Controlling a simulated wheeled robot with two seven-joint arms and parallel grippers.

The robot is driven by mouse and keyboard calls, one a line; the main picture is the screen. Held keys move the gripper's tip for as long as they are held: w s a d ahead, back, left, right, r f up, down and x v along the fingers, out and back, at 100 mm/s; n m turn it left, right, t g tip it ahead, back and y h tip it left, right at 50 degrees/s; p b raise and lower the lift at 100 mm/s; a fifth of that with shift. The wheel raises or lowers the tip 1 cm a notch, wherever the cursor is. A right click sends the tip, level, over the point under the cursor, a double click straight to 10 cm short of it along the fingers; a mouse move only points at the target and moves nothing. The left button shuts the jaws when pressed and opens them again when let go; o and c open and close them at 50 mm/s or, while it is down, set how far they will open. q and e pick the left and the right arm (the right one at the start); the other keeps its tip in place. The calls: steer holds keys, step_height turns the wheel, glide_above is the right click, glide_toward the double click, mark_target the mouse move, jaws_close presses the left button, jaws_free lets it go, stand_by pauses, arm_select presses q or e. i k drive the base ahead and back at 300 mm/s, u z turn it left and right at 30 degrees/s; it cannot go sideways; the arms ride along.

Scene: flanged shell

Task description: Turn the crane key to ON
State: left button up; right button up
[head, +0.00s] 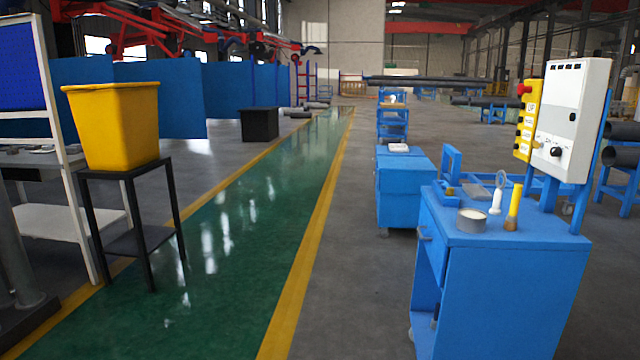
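A yellow control box (526,128) with a red button (523,89) on its upper left stands above the blue cabinet at the right. It has several small pale labels or buttons; I cannot make out a key or its position on it. Beside it is a white panel (571,118) with a dark knob (556,152) low on its face; I cannot tell whether this is a key switch. Neither of my grippers is in view.
The blue cabinet (510,290) carries a round tin (471,220), a yellow-handled tool (514,205) and a blue vise-like fixture (449,170). Another blue cabinet (404,190) stands behind. A yellow bin (112,125) sits on a black stand at left. The green walkway (240,240) is clear.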

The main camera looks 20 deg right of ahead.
mark_target(535, 145)
steer(key=z, duration=0.1)
steer(key=i, duration=2.45)
steer(key=z, duration=1.9)
steer(key=i, duration=1.05)
steer(key=z, duration=0.95)
